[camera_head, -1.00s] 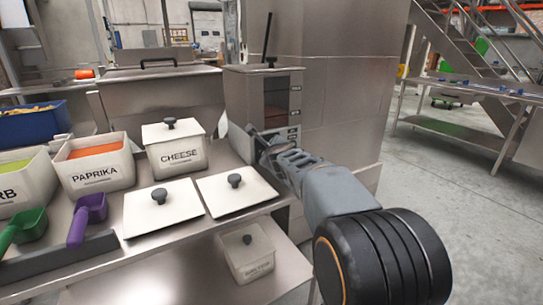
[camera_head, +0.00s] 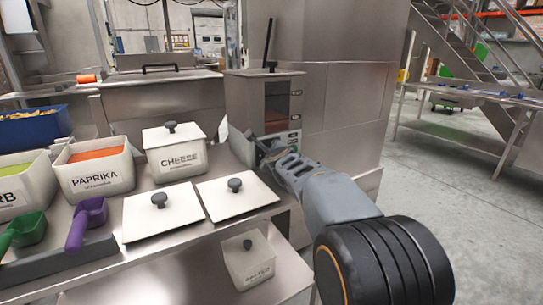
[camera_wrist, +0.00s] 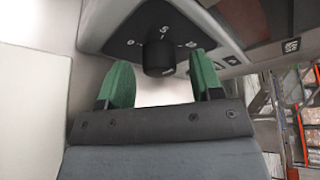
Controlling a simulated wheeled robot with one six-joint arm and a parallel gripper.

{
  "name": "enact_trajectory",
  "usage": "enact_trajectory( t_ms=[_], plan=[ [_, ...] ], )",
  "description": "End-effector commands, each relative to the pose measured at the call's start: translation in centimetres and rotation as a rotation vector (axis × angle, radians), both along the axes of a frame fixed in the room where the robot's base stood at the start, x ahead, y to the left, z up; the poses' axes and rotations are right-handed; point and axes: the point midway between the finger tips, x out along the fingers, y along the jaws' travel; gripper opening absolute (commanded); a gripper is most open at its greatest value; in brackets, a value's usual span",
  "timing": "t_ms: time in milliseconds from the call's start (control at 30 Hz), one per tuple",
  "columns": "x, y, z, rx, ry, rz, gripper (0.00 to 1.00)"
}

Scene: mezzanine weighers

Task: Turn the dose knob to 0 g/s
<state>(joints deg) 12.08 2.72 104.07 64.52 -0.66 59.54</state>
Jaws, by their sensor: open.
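My gripper (camera_wrist: 160,82) has two green fingertips, apart and empty, one on each side below the knob. The knob sits a little beyond the fingertips, and I cannot tell whether they touch it. In the head view my gripper (camera_head: 262,152) is at the front of the steel dosing machine (camera_head: 243,100). My arm hides the knob there, and its setting is too small to read.
On the steel table at left stand the white CHEESE tub (camera_head: 175,155), the PAPRIKA tub (camera_head: 95,180) and two flat white lids (camera_head: 160,222) (camera_head: 217,201). Green (camera_head: 28,230) and purple (camera_head: 85,220) scoops lie in front. Open floor (camera_head: 450,230) is at right.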

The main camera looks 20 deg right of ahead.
Motion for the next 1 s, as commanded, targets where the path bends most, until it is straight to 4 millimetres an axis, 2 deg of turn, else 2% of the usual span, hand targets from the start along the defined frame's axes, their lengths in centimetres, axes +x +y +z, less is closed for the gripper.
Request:
enact_trajectory(
  t_ms=[167,267,700,1000],
  plan=[
    [-0.2,0.0,0.1,0.0,0.0,0.0,0.6],
    [-1.0,0.2,0.4,0.0,0.0,0.0,0.6],
    [-9.0,2.1,3.2,0.0,-0.001,0.0,0.6],
    [-12.3,2.8,4.0,0.0,0.0,0.001,0.6]
  ],
)
